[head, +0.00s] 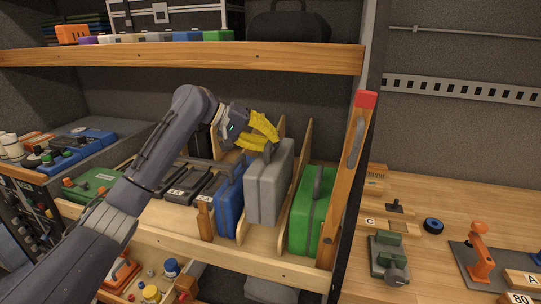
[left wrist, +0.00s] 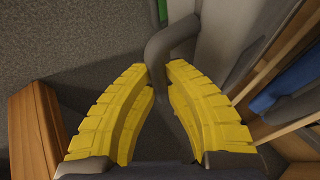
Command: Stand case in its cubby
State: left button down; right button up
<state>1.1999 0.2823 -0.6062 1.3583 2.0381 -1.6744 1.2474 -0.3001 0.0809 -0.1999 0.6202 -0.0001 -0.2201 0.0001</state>
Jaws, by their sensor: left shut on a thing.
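A grey case (head: 267,190) stands upright between wooden dividers on the lower shelf, with a blue case (head: 229,205) to its left and a green case (head: 308,215) to its right. My left gripper (head: 266,140) has yellow fingers and is shut on the grey case's handle at its top. In the left wrist view the dark handle (left wrist: 172,42) passes between the fingers of my left gripper (left wrist: 160,85). I cannot tell whether the grey case's bottom touches the shelf. My right gripper is not in view.
A wooden divider (head: 295,190) separates the grey and green cases. A red-topped wooden post (head: 347,180) stands right of the green case. The upper shelf (head: 190,52) overhangs behind. Black cases (head: 205,182) lie at left, and a workbench (head: 425,265) with tools is at right.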

aim_at(272, 154)
pick_arm(q)
jog(key=shift+f, duration=2.8)
jog(key=c, duration=1.5)
grip_release()
jog(key=shift+f, duration=0.1)
jog(key=shift+r, duration=0.25)
jog(key=v, duration=1.2)
jog(key=shift+s+r, duration=0.1)
jog(key=shift+r, duration=0.2)
